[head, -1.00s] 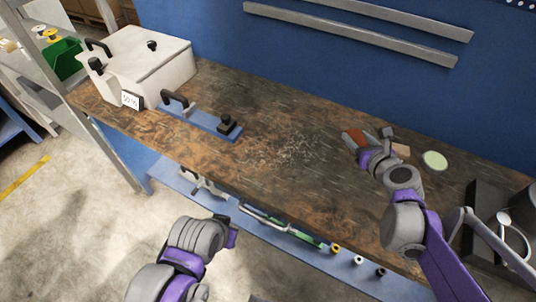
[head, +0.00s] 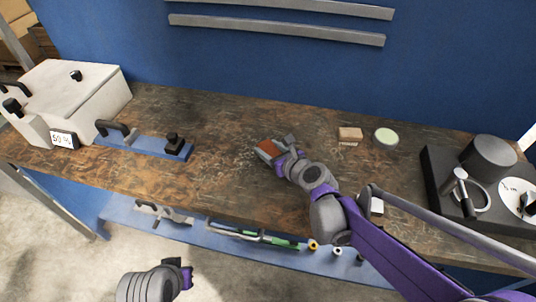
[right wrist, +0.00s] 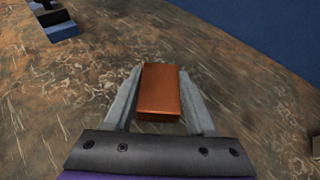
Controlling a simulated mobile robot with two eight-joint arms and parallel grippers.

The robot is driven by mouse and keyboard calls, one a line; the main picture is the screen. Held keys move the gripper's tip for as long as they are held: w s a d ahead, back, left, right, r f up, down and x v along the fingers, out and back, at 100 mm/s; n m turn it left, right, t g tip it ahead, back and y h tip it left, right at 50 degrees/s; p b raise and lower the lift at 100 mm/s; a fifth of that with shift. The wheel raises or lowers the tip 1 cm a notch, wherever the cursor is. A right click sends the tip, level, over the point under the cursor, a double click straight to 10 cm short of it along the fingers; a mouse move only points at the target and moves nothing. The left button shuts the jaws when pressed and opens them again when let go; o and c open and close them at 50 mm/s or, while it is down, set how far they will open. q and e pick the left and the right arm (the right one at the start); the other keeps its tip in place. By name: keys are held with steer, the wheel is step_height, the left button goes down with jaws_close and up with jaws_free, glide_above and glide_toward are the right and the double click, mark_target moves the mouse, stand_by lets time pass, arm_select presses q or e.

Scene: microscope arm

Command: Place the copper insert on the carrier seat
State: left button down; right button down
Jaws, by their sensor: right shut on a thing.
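The copper insert (head: 270,149) is an orange-brown block. My right gripper (head: 273,150) is shut on it over the middle of the bench. In the right wrist view the insert (right wrist: 159,92) lies between the two grey fingers of that gripper (right wrist: 160,95). A blue plate (head: 145,147) with a black handle and a black knobbed block lies left of it, apart from the gripper. I cannot tell which surface is the carrier seat. My left gripper (head: 186,276) is low at the front, off the bench; its fingers are unclear.
A white box (head: 75,100) with black handles stands at the bench's left end. A tan block (head: 350,134) and a pale green disc (head: 386,137) lie at the back right. A dark instrument (head: 445,180) stands at the right. The bench between plate and gripper is clear.

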steer(key=shift+f, duration=1.15)
steer(key=shift+f+b, duration=0.2)
steer(key=shift+b, duration=0.1)
steer(key=shift+c, duration=1.1)
jaws_free()
steer(key=shift+r, duration=0.15)
